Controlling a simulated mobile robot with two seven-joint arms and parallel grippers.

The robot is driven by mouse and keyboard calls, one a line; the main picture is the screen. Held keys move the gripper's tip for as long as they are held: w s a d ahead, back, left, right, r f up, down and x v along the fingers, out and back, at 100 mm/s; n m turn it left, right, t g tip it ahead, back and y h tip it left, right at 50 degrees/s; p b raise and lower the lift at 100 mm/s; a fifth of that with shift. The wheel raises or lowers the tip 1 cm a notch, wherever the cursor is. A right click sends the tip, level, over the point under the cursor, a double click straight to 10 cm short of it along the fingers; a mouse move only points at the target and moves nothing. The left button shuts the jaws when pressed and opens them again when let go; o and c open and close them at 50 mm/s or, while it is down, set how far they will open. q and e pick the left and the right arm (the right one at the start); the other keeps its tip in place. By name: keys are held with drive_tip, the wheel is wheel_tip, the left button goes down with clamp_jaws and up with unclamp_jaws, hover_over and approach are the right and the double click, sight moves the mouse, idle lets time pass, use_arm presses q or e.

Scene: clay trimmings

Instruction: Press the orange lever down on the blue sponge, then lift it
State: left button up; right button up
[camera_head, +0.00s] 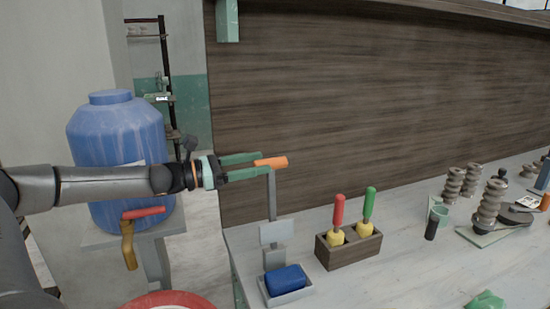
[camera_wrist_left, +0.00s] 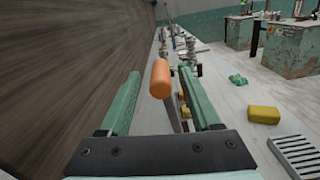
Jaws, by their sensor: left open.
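The orange lever handle (camera_head: 270,162) tops a grey upright arm above the bench's left end. My left gripper (camera_head: 256,164) is open, with its green fingers at the handle. In the left wrist view the handle (camera_wrist_left: 160,78) lies between the two fingertips (camera_wrist_left: 158,92), with gaps visible on both sides. The blue sponge (camera_head: 286,279) sits in a light tray (camera_head: 290,297) at the foot of the lever stand, below the handle. My right gripper is not in view.
A wooden holder (camera_head: 350,254) with red- and green-handled tools stands right of the sponge. Grey coiled parts (camera_head: 488,204) and a dark cylinder (camera_head: 432,229) are farther right. A blue barrel (camera_head: 118,140) is at left. A dark wood panel (camera_head: 370,100) rises behind the bench.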

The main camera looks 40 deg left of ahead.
sight(286, 161)
use_arm(q)
drive_tip(key=shift+w+d+f+p, duration=0.15)
drive_tip(key=shift+w+d+p, duration=0.2)
drive_tip(key=shift+w, duration=0.15)
drive_tip(key=shift+w+d+f+p, duration=0.2)
drive_tip(key=shift+w+p, duration=0.15)
drive_tip(key=shift+w, duration=0.15)
drive_tip(key=shift+x, duration=1)
drive_tip(key=shift+w+d+p, duration=0.1)
drive_tip(key=shift+w+p, duration=0.2)
drive_tip(key=shift+w+r+p, duration=0.25)
drive_tip(key=shift+p, duration=0.3)
drive_tip(key=shift+w+d+f+p, duration=0.1)
drive_tip(key=shift+w+d+p, duration=0.1)
drive_tip(key=shift+w+p, duration=0.25)
drive_tip(key=shift+w+d+f+p, duration=0.15)
drive_tip(key=shift+w+d+p, duration=0.2)
drive_tip(key=shift+w, duration=0.05)
